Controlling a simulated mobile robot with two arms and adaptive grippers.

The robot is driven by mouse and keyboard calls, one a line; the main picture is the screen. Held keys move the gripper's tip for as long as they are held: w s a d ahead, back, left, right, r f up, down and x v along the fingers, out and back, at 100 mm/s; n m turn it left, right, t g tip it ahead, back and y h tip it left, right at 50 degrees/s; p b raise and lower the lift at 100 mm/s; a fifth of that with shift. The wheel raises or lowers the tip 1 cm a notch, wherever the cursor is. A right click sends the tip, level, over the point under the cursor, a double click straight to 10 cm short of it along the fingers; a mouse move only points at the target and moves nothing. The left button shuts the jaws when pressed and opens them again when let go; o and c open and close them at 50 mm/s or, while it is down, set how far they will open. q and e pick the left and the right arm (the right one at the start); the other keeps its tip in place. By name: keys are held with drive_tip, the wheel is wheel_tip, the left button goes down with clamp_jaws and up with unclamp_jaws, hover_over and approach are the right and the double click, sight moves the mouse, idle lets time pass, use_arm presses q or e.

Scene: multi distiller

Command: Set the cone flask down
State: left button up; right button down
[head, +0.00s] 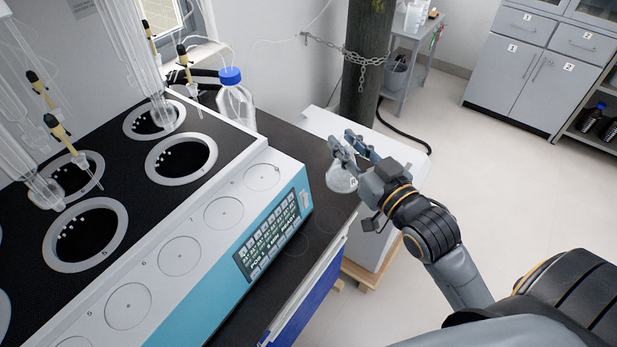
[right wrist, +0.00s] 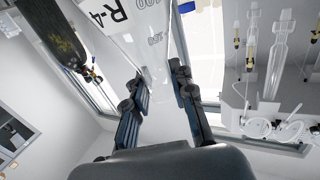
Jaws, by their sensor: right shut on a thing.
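The cone flask (head: 342,179) is clear glass and hangs in my right gripper (head: 351,146) in the head view. The gripper is shut on its upper part. The flask is right of the distiller's control panel, over or near the edge of the dark bench; I cannot tell whether its base touches anything. In the right wrist view the flask (right wrist: 155,45) shows between the two fingers of my right gripper (right wrist: 160,85), with a white "R-4" label on it. The distiller (head: 222,213) has a row of marked circles along its front ledge. My left gripper is not in view.
A clear bottle with a blue cap (head: 235,98) stands behind the distiller. The dark bench (head: 328,217) has a narrow bare strip beside the panel. A chained dark cylinder (head: 366,55) stands behind my right gripper. Grey cabinets (head: 535,65) are at the far right.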

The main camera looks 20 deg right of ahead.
drive_tip(key=shift+s+d+f+n+b, duration=0.15)
drive_tip(key=shift+d+n+b, duration=0.15)
drive_tip(key=shift+d+b, duration=0.4)
drive_tip(key=shift+w+d+y, duration=0.3)
drive_tip(key=shift+w+y, duration=0.1)
drive_tip(key=shift+w, duration=0.2)
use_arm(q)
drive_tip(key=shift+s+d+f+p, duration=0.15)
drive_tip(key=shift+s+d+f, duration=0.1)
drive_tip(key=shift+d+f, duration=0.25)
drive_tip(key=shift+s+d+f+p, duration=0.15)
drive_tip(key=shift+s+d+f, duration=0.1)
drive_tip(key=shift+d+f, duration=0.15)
use_arm(e)
drive_tip(key=w+d+f, duration=0.1)
drive_tip(key=w+f, duration=1.1)
drive_tip(key=shift+w+d+f, duration=0.2)
drive_tip(key=shift+w+f, duration=0.1)
drive_tip(key=shift+w, duration=0.05)
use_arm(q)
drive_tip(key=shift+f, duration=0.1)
use_arm(e)
drive_tip(key=shift+f, duration=0.1)
drive_tip(key=c, duration=1.1)
unclamp_jaws()
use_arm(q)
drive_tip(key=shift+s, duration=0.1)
